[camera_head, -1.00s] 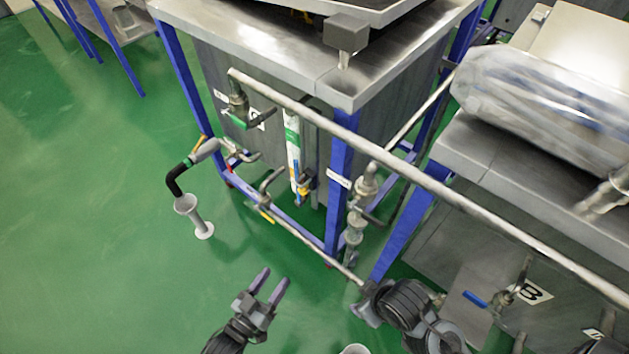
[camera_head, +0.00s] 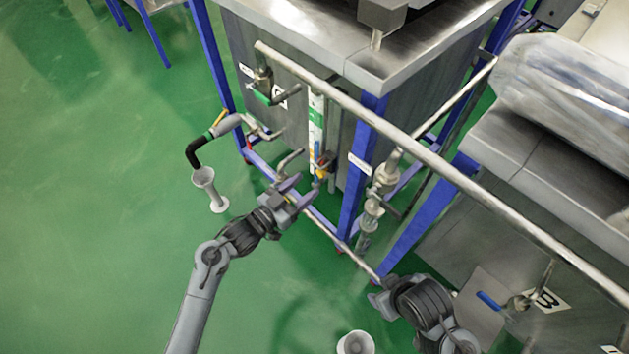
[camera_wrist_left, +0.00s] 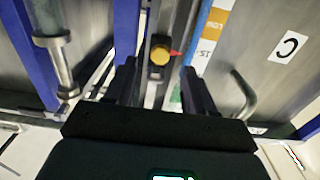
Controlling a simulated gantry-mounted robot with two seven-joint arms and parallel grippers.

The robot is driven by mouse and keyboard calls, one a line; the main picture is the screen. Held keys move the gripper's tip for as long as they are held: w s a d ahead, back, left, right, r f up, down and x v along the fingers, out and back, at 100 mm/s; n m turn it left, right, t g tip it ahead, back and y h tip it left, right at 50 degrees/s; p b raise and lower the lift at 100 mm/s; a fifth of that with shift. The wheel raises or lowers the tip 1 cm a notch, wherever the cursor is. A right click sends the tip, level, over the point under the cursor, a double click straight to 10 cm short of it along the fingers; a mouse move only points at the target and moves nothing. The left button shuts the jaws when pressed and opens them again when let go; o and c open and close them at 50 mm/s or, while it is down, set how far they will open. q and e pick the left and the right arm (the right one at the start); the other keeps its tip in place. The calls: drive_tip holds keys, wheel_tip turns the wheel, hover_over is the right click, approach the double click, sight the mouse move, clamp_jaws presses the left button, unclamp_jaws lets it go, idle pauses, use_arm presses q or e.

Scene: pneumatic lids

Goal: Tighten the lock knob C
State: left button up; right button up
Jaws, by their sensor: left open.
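The lock knob C (camera_wrist_left: 160,54) is a small yellow-gold knob with a red tip beside it, on the tank front marked by a C label (camera_wrist_left: 287,47). In the head view the knob (camera_head: 321,172) sits low on the tank, just below the vertical gauge strip (camera_head: 316,125). My left gripper (camera_head: 301,190) is open, just below and left of the knob. In the left wrist view its two fingers (camera_wrist_left: 157,78) stand apart, with the knob visible between and beyond them; no contact shows. My right gripper (camera_head: 378,298) is low in the head view, and its finger opening cannot be made out.
A long steel pipe (camera_head: 440,168) crosses in front of the tank. Blue frame legs (camera_head: 362,165), valve handles (camera_head: 290,160) and a lower pipe (camera_head: 335,240) surround the knob. Green floor (camera_head: 110,230) is clear at left.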

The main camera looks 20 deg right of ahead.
sight(319, 175)
use_arm(q)
drive_tip(key=shift+b+x, duration=0.8)
drive_tip(key=shift+x, duration=1.5)
drive_tip(key=shift+c, duration=0.2)
clamp_jaws()
